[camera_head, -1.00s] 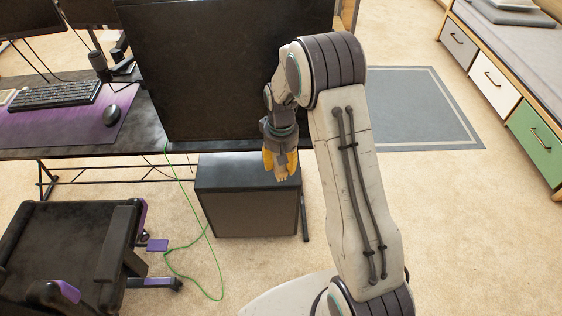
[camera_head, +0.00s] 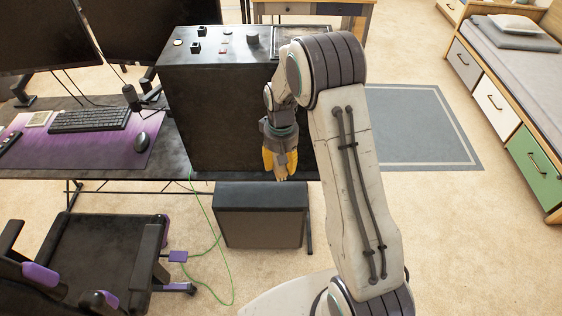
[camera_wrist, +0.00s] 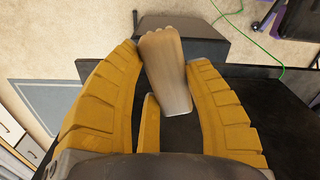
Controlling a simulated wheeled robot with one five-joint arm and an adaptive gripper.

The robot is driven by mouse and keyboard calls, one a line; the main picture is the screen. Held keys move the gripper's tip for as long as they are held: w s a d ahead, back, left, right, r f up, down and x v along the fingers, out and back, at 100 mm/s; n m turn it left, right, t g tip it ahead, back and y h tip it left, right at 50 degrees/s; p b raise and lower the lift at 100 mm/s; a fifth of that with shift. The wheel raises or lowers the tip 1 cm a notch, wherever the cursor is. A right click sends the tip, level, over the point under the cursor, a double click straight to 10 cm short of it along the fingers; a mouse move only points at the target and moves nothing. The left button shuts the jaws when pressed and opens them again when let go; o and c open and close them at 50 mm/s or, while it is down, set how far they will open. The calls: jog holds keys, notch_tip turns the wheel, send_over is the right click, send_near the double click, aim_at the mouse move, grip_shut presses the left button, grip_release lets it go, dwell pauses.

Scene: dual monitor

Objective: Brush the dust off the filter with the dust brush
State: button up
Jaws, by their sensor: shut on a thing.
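My gripper (camera_head: 281,165) hangs at the front of a tall black case, its yellow fingers pointing down. In the wrist view its fingers (camera_wrist: 168,62) are shut on the dust brush (camera_wrist: 167,72), a tan piece with a paler end. The brush tip (camera_head: 281,178) shows just below the fingers in the head view. A flat framed dark panel (camera_head: 303,41), perhaps the filter, lies on top of the case at the right, partly hidden by my arm. I cannot make out dust on it. The gripper is below and in front of that panel, apart from it.
The black case (camera_head: 215,110) stands on the desk, with knobs and buttons on top. A keyboard (camera_head: 91,119), mouse (camera_head: 142,144) and monitors (camera_head: 37,35) are left. A dark box (camera_head: 260,222) stands below, by a chair (camera_head: 100,245) and green cable. Floor at right is open.

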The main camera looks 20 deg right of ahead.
notch_tip(320, 180, up, 8)
jog(key=p, duration=0.6)
jog(key=s+d+r+m, duration=0.3)
jog(key=d+r+m, duration=0.3)
jog(key=r+m, duration=0.3)
jog(key=s+d+r+m, duration=0.3)
jog(key=d+r+m, duration=0.3)
jog(key=r+m, duration=0.4)
jog(key=s+d+r+m, duration=0.2)
jog(key=d+r+m, duration=0.4)
jog(key=r+m, duration=0.4)
jog(key=shift+s+d+r+m, duration=0.2)
jog(key=shift+s+m, duration=0.2)
jog(key=shift+m, duration=0.6)
